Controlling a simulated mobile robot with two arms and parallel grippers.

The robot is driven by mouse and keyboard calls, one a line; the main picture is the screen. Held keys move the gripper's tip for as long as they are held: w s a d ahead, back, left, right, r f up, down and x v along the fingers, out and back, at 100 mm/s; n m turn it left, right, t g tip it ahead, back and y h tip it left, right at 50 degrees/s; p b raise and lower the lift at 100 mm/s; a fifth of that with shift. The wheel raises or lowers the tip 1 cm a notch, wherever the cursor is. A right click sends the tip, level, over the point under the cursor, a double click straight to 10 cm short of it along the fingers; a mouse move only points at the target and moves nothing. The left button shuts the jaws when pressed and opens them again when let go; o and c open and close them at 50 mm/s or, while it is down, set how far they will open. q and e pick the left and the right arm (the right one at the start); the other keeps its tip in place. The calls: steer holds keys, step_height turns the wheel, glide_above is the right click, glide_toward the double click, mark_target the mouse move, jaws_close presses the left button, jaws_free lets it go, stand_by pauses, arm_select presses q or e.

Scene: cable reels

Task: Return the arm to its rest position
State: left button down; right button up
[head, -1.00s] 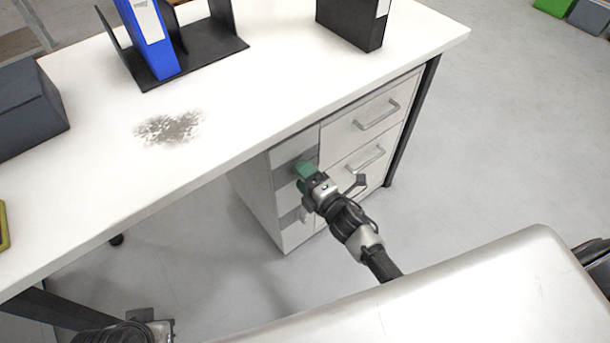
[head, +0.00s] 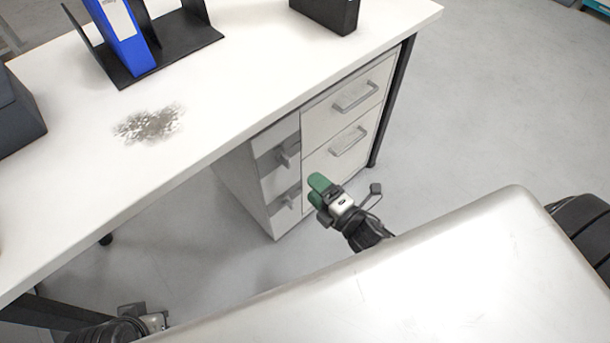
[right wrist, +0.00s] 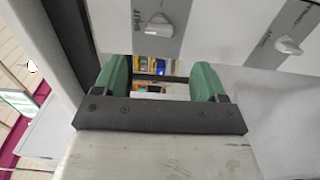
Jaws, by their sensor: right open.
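My right gripper (head: 318,189) has green fingertips and is in front of the lower part of the drawer cabinet (head: 245,190), apart from it in the head view. In the right wrist view its two green fingers (right wrist: 160,80) stand wide apart with nothing held between them. Past them show the cabinet front and two grey knobs (right wrist: 158,27) on grey strips. My left gripper (head: 150,318) shows only in small part at the bottom left of the head view; its fingers cannot be made out.
The white desk (head: 230,95) spans the upper left. It carries a blue binder (head: 124,38) in a black rack, a dark box (head: 18,115) and a black holder (head: 328,12). A dark desk leg (head: 392,105) stands right of the drawers.

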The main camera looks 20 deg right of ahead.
steer(key=shift+s+d, duration=0.1)
steer(key=shift+s, duration=0.2)
stand_by(0.4)
